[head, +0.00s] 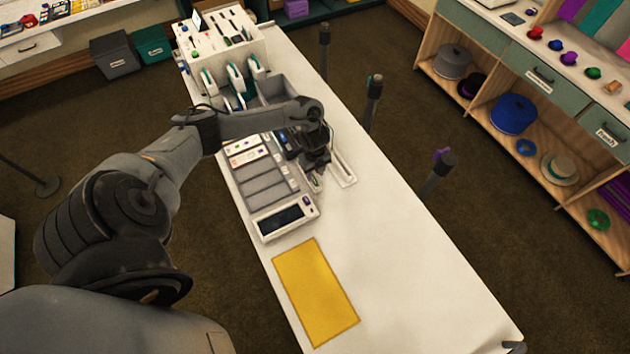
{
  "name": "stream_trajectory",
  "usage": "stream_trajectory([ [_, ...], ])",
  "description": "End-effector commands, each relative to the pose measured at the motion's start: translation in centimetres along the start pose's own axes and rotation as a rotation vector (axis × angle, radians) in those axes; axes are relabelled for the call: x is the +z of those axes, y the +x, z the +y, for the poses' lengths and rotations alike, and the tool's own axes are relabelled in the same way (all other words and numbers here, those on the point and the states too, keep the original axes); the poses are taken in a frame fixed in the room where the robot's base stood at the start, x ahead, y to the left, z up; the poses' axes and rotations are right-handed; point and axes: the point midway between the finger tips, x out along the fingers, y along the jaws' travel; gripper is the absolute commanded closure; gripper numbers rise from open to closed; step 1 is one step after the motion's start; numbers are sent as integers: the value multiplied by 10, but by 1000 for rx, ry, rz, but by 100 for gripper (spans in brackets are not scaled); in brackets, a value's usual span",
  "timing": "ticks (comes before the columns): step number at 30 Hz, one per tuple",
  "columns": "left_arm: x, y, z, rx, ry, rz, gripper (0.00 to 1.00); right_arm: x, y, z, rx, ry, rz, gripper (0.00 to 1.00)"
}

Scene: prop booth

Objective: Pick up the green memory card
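My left gripper (316,178) points down over the far middle of the white table, at the right edge of a grey slotted organiser (262,184). Its fingers are small and dark here, so I cannot tell whether they are open or shut. I cannot make out the green memory card for certain. Small coloured bits show close to the fingertips, too small to identify. The gripper and forearm hide part of the organiser. My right gripper is not in view.
A white device with a dark screen (283,217) sits at the organiser's near end. A yellow mat (314,290) lies nearer. A white rack (222,50) stands at the far end. Dark posts (438,175) line the table's right side. The table's (420,270) near right is clear.

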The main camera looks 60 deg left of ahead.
Motion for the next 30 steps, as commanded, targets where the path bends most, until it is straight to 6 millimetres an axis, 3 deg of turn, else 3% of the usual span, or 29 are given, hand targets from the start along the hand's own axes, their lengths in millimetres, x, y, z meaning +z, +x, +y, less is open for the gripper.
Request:
stream_trajectory([
  [6, -2, 26, 0, 2, -1, 1, 64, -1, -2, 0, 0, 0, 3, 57],
  [16, -1, 32, 0, 0, 0, -1, 64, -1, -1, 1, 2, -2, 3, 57],
  [23, -1, 32, 0, 0, 0, -1, 98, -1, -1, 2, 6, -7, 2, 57],
  [30, -1, 32, 0, 0, 0, -1, 100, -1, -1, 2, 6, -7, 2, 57],
])
